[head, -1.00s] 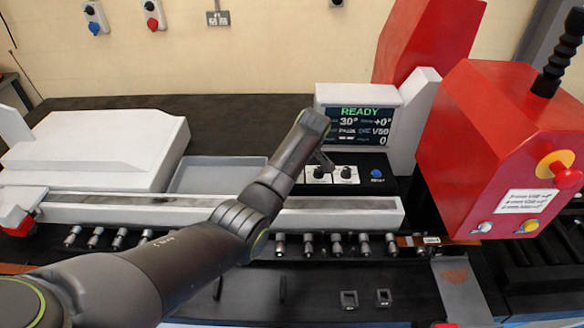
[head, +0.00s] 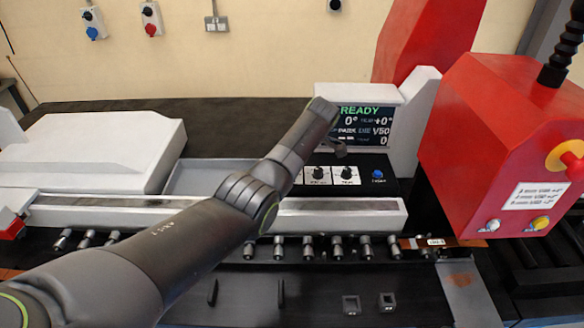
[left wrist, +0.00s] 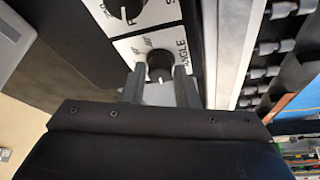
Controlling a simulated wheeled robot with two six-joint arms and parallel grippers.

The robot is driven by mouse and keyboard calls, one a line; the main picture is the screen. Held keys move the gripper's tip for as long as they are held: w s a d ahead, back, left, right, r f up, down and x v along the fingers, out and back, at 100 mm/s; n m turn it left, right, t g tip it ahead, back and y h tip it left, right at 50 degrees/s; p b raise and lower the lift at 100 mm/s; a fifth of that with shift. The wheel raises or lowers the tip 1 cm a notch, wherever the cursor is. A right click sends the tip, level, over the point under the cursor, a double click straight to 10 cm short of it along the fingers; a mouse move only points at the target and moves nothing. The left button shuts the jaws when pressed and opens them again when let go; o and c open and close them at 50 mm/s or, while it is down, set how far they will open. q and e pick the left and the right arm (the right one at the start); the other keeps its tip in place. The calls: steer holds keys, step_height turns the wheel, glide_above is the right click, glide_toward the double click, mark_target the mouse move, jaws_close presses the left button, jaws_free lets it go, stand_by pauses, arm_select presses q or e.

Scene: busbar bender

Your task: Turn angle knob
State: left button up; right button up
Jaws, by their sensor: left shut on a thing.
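The black angle knob (left wrist: 160,65) sits on a white label marked ANGLE, between the two fingers of my left gripper (left wrist: 160,78) in the left wrist view. The gripper is shut on the knob. In the head view my left arm crosses the front of the machine and hides most of the gripper and its grip. The display (head: 363,127) reads READY with 0° at the left and +0° at the right. My right gripper is not in view.
Two more dark knobs (head: 332,174) on white labels and a blue button (head: 377,174) show on the panel. The red machine housing (head: 510,145) stands at the right. A long pale rail (head: 345,214) and a row of metal pins lie in front.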

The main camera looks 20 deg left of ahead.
arm_select(q)
steer(key=shift+a, duration=0.1)
steer(key=o, duration=1)
steer(key=shift+f, duration=0.1)
steer(key=p+v, duration=0.3)
steer(key=v, duration=1.4)
steer(key=shift+r, duration=0.25)
